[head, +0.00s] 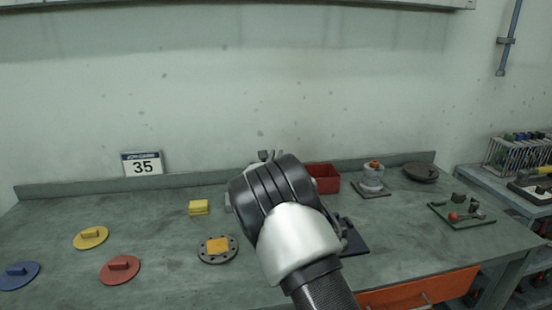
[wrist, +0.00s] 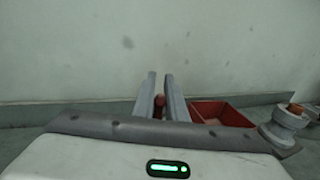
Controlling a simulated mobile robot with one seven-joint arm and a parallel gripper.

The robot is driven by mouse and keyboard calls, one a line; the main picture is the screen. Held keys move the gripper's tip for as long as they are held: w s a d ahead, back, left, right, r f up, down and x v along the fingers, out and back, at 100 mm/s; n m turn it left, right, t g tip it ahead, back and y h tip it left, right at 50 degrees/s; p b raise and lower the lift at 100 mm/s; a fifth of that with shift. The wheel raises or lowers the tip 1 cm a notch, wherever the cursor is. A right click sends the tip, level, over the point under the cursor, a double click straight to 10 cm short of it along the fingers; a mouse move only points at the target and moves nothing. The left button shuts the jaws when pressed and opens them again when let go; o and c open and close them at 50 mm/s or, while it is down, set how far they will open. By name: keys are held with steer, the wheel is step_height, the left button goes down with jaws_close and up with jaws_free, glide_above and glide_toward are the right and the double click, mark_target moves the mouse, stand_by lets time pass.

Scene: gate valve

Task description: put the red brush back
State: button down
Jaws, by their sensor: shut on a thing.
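My gripper (wrist: 161,82) shows in the wrist view with its two grey fingers upright and close together. It is shut on a small dark red thing, seen low between the fingers, which looks like part of the red brush (wrist: 159,103). The rest of the brush is hidden, so I cannot tell its shape or tilt. No other brush can be made out on the bench.
A red bin (head: 324,178) stands at the back of the bench (head: 160,225), right of my arm. A grey valve part (head: 372,178) stands beside it. A yellow block (head: 199,207), a bolted flange (head: 217,249) and coloured discs with handles lie left. An orange drawer (head: 420,288) is below.

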steer(key=shift+f, duration=0.1)
steer(key=c, duration=1.8)
jaws_free()
